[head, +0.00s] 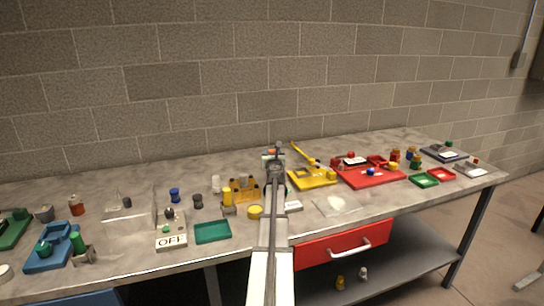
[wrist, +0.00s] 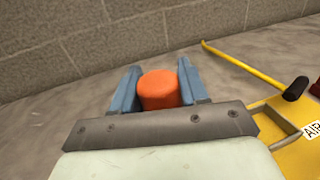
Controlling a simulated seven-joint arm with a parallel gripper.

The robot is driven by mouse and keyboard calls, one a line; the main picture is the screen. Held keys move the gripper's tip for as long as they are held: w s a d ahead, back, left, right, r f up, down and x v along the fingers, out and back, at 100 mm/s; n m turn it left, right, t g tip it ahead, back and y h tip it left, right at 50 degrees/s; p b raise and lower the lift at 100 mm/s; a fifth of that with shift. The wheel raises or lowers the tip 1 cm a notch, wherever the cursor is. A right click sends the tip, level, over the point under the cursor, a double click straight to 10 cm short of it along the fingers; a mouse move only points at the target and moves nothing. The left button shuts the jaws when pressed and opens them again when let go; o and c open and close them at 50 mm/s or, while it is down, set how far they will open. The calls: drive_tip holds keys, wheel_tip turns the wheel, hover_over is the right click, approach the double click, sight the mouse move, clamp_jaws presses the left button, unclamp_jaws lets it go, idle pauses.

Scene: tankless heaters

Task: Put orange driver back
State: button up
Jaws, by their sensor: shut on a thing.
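My gripper (wrist: 160,85) is shut on an orange cylinder, the orange driver (wrist: 165,90), seen in the wrist view between two blue-grey fingers. Only its rounded end shows; the rest of it is hidden. In the head view my gripper (head: 273,153) is over the back middle of the bench, largely hidden by my own arm. I cannot tell whether the driver touches the bench. A yellow block holder (head: 243,190) with several dark-topped items stands left of my arm.
A yellow tray with a raised lever (head: 312,180) lies close to the right of my gripper. A red tray (head: 370,178) is farther right. A green tray (head: 212,232) and an OFF sign (head: 171,242) lie front left. A brick wall stands behind.

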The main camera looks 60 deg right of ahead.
drive_tip(key=shift+f, duration=0.6)
drive_tip(key=o, duration=1.1)
drive_tip(key=shift+c, duration=0.2)
drive_tip(key=v, duration=1.2)
